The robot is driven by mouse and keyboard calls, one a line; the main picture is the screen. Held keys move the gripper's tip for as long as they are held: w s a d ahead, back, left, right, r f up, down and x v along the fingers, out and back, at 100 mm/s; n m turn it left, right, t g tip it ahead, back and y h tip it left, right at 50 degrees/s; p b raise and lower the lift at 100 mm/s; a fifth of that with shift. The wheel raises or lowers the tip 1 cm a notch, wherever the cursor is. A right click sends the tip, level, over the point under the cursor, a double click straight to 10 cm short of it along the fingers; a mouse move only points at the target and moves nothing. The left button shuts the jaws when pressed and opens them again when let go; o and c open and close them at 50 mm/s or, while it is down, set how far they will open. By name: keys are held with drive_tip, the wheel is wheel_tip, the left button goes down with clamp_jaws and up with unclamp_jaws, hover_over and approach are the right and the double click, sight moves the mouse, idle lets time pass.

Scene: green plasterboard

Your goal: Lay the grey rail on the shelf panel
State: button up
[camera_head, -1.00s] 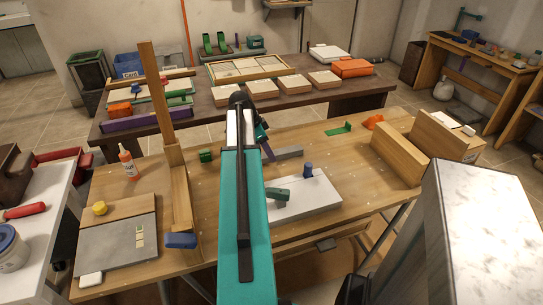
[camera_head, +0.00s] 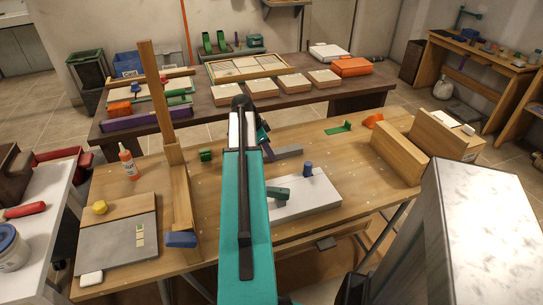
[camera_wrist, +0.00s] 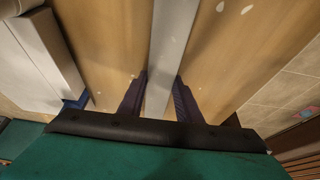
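The grey rail (camera_head: 288,151) lies on the wooden workbench, behind a white panel (camera_head: 310,203) that looks like the shelf panel. My gripper (camera_head: 266,150) is down at the left end of the rail, partly hidden by my teal arm. In the wrist view, the purple fingers of my gripper (camera_wrist: 161,78) stand on either side of the grey rail (camera_wrist: 171,40), very close to its edges. Whether they press on it is unclear.
An upright wooden post (camera_head: 160,100) stands left of my arm. A grey board (camera_head: 115,245) lies at the bench's front left, with a blue block (camera_head: 181,239) nearby. Wooden boards (camera_head: 398,157) stand at the right.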

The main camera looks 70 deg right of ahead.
drive_tip(key=c, duration=0.4)
drive_tip(key=shift+r, duration=0.1)
drive_tip(key=shift+r+b, duration=0.55)
drive_tip(key=shift+r, duration=4.4)
